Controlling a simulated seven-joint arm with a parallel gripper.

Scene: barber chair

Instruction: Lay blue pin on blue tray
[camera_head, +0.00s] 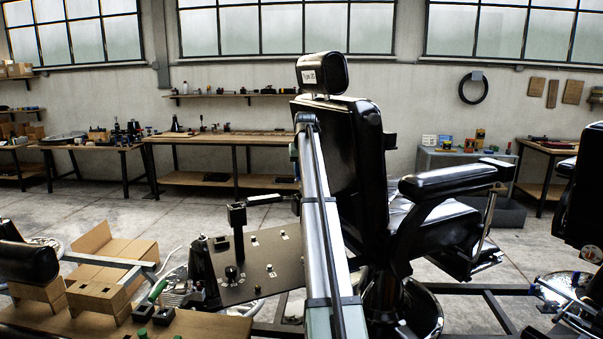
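A dark flat board (250,262) sits low, left of the big black chair, with several small pegs or pins on pale marks. Their colours are too small to read, and I cannot make out which is the blue pin. No clearly blue tray shows. A black upright part that looks like my gripper (237,262) hangs over the board's left part from a thin horizontal link. Its fingers are too small and dark to tell open from shut, or whether anything is held. A dark round knob (231,273) stands just below it.
The black barber chair (345,150) fills the middle, behind a long silver beam. Front left is a wooden bench (60,322) with cardboard-coloured blocks (98,298), small black blocks (163,315) and a green-handled item (158,290). Workbenches line the back wall.

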